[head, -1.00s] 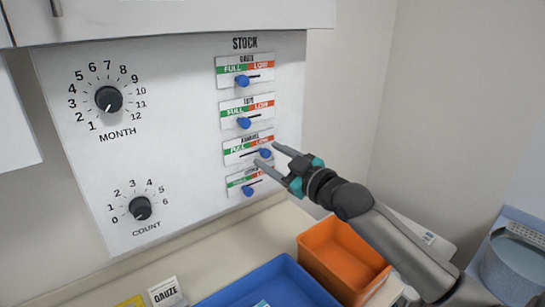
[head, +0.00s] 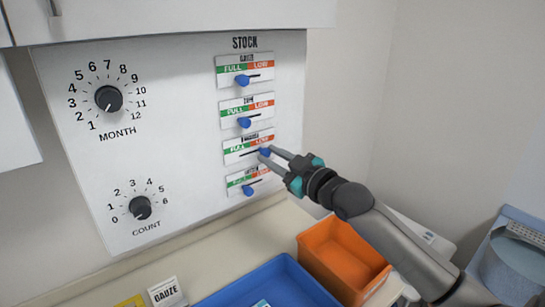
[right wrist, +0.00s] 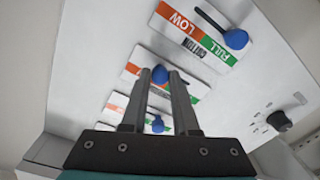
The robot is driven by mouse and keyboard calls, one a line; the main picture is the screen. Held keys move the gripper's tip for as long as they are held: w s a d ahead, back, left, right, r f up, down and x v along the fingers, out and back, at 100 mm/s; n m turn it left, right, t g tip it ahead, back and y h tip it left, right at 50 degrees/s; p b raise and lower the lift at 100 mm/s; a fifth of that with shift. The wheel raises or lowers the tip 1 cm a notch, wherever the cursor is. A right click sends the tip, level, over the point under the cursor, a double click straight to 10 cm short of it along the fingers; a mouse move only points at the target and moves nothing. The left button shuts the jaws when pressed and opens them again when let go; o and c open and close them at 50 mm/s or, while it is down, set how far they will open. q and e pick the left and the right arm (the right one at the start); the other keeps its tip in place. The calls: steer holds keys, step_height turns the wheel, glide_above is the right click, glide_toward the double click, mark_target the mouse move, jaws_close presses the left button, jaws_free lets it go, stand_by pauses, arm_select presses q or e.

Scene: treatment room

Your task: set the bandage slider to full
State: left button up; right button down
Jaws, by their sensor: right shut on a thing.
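The bandage slider is the third plate (head: 236,147) down in the STOCK column of the white panel; its small label is blurred. Its blue knob (head: 265,152) stands at the red LOW end of the slot. My right gripper (head: 265,157) is shut on this knob. In the right wrist view the blue knob (right wrist: 160,75) sits between the fingertips, with the slot running away to the right toward the green side. The fingers hide part of the plate. My left gripper is not in view.
The other stock knobs, top (head: 242,80), second (head: 244,122) and bottom (head: 248,190), sit toward FULL. MONTH (head: 108,99) and COUNT (head: 140,208) dials are on the left. Blue (head: 270,285) and orange (head: 340,258) bins stand below on the counter.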

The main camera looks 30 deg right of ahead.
mark_target(239, 156)
stand_by(0.8)
steer(key=a+p, duration=0.1)
steer(key=a, duration=0.1)
steer(key=a+p, duration=0.2)
steer(key=a, duration=0.1)
steer(key=shift+s+r+p, duration=0.1)
steer(key=shift+s+p, duration=0.1)
steer(key=shift+p, duration=0.1)
steer(key=shift+a, duration=0.25)
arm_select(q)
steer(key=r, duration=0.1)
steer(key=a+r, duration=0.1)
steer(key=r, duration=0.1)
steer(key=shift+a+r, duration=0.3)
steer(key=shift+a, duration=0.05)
arm_select(e)
steer(key=c, duration=0.7)
jaws_free()
steer(key=shift+a, duration=0.1)
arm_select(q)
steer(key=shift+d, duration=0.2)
